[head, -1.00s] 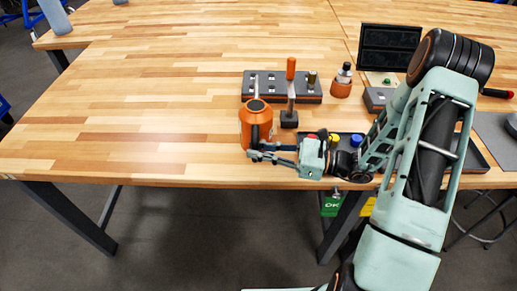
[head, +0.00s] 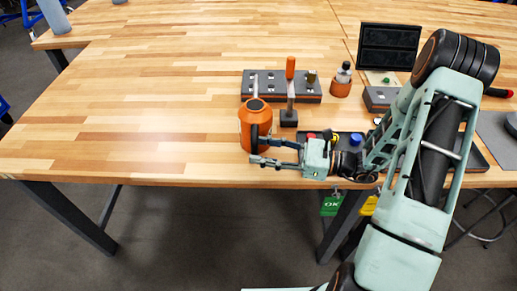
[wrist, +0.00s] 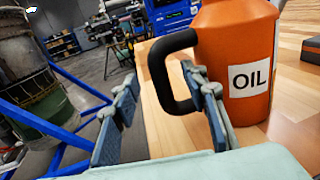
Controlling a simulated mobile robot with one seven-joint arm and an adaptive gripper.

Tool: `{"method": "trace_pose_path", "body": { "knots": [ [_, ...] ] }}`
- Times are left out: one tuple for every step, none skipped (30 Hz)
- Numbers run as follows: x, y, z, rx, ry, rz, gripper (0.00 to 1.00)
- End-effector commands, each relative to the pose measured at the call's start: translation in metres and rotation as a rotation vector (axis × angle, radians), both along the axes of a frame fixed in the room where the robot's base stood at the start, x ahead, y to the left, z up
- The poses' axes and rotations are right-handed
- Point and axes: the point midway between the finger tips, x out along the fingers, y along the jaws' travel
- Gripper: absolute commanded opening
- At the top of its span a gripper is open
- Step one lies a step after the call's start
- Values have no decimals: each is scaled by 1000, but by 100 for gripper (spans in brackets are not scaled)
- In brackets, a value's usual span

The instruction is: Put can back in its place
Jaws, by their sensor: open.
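The can is an orange oil can (head: 250,118) with a black handle, standing upright on the wooden table near its front edge. In the wrist view the can (wrist: 238,45) shows an "OIL" label, and its black handle (wrist: 158,72) faces my gripper. My gripper (head: 258,150) is open and empty, at the can's front right side.
A grey rack (head: 312,97) with an orange-handled tool stands behind the can. An orange bottle (head: 341,84), a dark bin (head: 388,47) and a dark tray (head: 480,152) lie to the right. The table's left side is clear.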

Motion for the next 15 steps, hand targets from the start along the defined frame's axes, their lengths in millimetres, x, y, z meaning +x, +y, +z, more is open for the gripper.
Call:
{"method": "trace_pose_path", "body": {
  "knots": [
    [0, -5, 0, 0, -1, -2, 41],
    [-1, -7, 0, 0, -1, -2, 41],
    [-2, -10, 0, 0, 0, -2, 41],
    [-3, -13, 0, 0, 0, -2, 41],
    [-3, -15, 0, 0, 0, -2, 41],
    [-3, -18, 0, 0, 0, -2, 41],
    [-4, -21, 0, 0, 0, -2, 41],
    [-5, -23, 0, 0, 0, -2, 41],
    [-6, -26, 0, 0, 0, -2, 41],
    [-6, -29, 0, 0, 0, -2, 41],
    [-7, -31, 0, -1, 1, -3, 41],
    [-7, -34, 0, -1, 1, -3, 41],
    [-8, -36, 0, 0, 0, -2, 41],
    [-9, -38, 0, 0, 0, -1, 41],
    [-9, -41, 0, 0, 0, -1, 41]
  ]
}}
